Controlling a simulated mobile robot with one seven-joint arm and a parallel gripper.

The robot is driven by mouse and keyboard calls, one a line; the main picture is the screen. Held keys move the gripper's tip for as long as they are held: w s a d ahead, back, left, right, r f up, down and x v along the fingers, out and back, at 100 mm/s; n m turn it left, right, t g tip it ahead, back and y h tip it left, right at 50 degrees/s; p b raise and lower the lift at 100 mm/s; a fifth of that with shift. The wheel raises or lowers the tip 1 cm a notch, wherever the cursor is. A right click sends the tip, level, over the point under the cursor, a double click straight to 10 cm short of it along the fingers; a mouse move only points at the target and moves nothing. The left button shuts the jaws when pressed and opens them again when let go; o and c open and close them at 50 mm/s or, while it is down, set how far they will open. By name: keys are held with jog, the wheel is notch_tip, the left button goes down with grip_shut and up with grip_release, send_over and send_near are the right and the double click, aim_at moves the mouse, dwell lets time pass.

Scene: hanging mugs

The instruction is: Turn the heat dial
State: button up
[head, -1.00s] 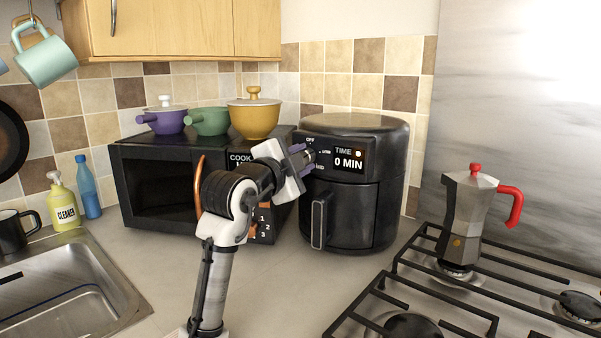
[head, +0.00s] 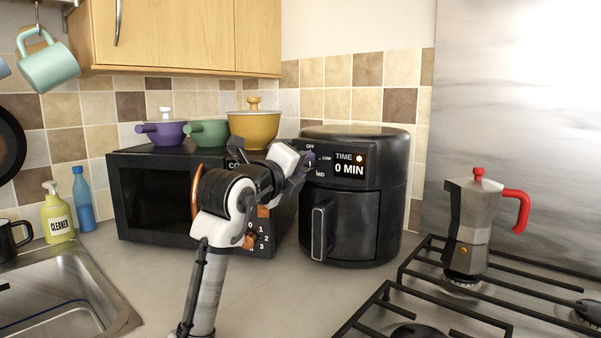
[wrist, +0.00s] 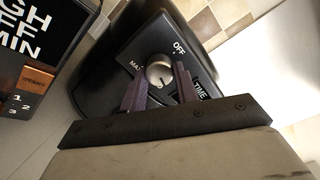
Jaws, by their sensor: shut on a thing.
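The heat dial is a round silver knob (wrist: 159,71) on the black front panel of the air fryer (head: 350,215). In the wrist view the labels OFF and MAX show around it. My gripper (wrist: 160,88) has its two purple fingers on either side of the knob, shut on it. In the head view my gripper (head: 306,160) is at the upper left of the air fryer's front and mostly covers the dial. The labels OFF, LOW and MID show near it. The time display (head: 349,170) reads 0 MIN.
A black microwave (head: 155,200) stands left of the air fryer, with purple, green and yellow pots on top. A stove with a moka pot (head: 470,225) is at the right. A sink (head: 75,285) and cleaner bottle (head: 57,215) are at the left.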

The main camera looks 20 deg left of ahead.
jog(key=m+b, duration=0.1)
jog(key=m, duration=0.5)
jog(key=shift+m, duration=0.3)
dwell(0.4)
jog(key=o, duration=1)
jog(key=shift+c, duration=0.2)
jog(key=s+a+b, duration=0.2)
jog(key=s, duration=1.1)
jog(key=shift+s+a, duration=0.25)
jog(key=shift+s, duration=0.05)
